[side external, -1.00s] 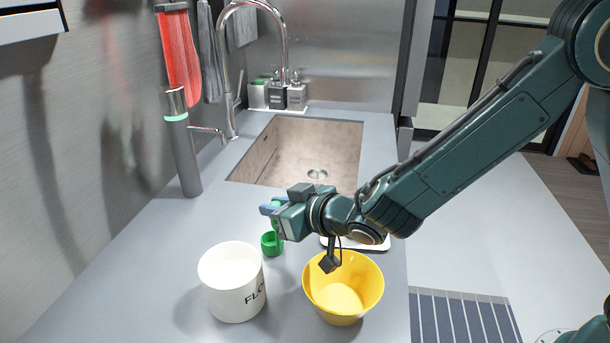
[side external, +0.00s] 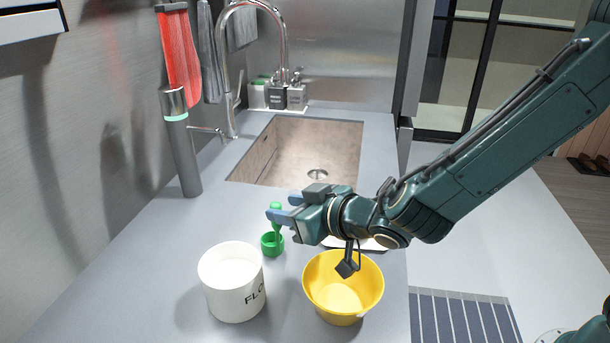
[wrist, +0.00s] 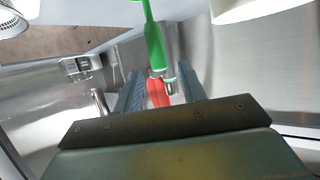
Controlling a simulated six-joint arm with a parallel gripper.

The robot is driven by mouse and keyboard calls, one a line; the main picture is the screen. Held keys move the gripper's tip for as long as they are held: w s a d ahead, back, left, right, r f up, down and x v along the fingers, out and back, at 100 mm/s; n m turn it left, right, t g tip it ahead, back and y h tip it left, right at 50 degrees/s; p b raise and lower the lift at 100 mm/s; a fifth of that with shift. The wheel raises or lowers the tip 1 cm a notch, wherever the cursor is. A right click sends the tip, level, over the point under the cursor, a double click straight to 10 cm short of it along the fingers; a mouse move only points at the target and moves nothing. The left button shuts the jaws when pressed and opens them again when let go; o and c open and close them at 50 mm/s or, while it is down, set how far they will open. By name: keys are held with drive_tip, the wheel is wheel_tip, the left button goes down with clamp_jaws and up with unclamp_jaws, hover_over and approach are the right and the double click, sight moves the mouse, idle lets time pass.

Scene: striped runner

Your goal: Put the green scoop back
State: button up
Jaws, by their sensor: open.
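The green scoop (side external: 272,244) stands on the grey counter between the sink and the white canister, its cup low and its handle rising. The white canister (side external: 231,285), lettered "FLO", stands in front of the scoop.
A yellow bowl (side external: 342,290) stands right of the canister, below my wrist. A white flat thing (side external: 376,244) is mostly hidden behind my arm. The sink (side external: 300,150) with its tall tap (side external: 231,90) lies behind.

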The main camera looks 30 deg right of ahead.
drive_tip(key=v, duration=0.8)
drive_tip(key=shift+s, duration=0.25)
drive_tip(key=shift+d+r, duration=0.15)
drive_tip(key=s+d+r+m+g+h, duration=0.2)
drive_tip(key=s+d, duration=0.1)
drive_tip(key=d, duration=0.5)
drive_tip(key=s+d+r+m+g+h, duration=0.2)
drive_tip(key=d, duration=0.6)
drive_tip(key=s+d+r+g, duration=0.1)
drive_tip(key=s+d, duration=0.2)
drive_tip(key=s, duration=0.5)
drive_tip(key=s+d+r+n+g, duration=0.1)
drive_tip(key=s+d+g, duration=0.1)
drive_tip(key=s, duration=0.5)
drive_tip(key=shift+s+d+g, duration=0.3)
drive_tip(key=shift+s+d, duration=0.05)
drive_tip(key=shift+s, duration=0.05)
